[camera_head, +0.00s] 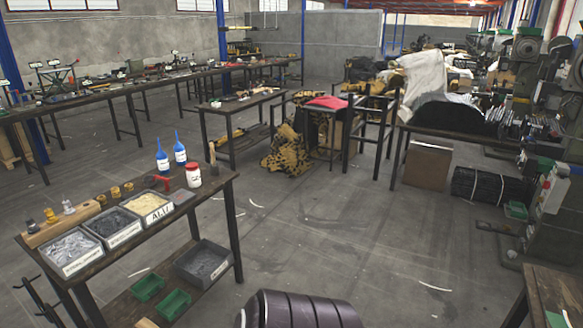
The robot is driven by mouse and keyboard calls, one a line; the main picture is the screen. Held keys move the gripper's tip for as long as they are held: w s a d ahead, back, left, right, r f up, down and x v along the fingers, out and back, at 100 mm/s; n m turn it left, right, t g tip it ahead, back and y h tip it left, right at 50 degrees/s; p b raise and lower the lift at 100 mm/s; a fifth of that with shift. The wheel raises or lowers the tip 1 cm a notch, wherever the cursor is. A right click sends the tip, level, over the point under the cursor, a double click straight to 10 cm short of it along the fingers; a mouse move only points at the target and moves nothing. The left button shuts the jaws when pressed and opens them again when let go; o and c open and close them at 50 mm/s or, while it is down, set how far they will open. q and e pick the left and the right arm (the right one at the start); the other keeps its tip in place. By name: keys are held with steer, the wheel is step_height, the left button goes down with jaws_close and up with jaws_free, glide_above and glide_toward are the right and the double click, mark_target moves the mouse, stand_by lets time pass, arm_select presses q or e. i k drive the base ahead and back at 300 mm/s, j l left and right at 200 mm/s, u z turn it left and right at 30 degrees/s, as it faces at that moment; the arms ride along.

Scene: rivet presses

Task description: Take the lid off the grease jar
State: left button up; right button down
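The grease jar (194,177) is a small white jar with a dark label, standing upright near the back right end of the wooden workbench (214,191). Its red lid (193,166) sits on top of it. Neither of my grippers can be made out in the head view. Nothing is seen touching the jar or the lid.
Grey bins (112,227) of small parts fill the bench's left side. A dark ribbed cylinder (303,312) is at the bottom. Open floor (320,220) lies right.

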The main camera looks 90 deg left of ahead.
mark_target(193, 177)
steer(key=u, duration=3.55)
steer(key=i+l+u, duration=0.2)
steer(key=u, duration=0.25)
steer(key=i+l+u, duration=0.15)
steer(key=l+u, duration=0.25)
steer(key=j, duration=0.1)
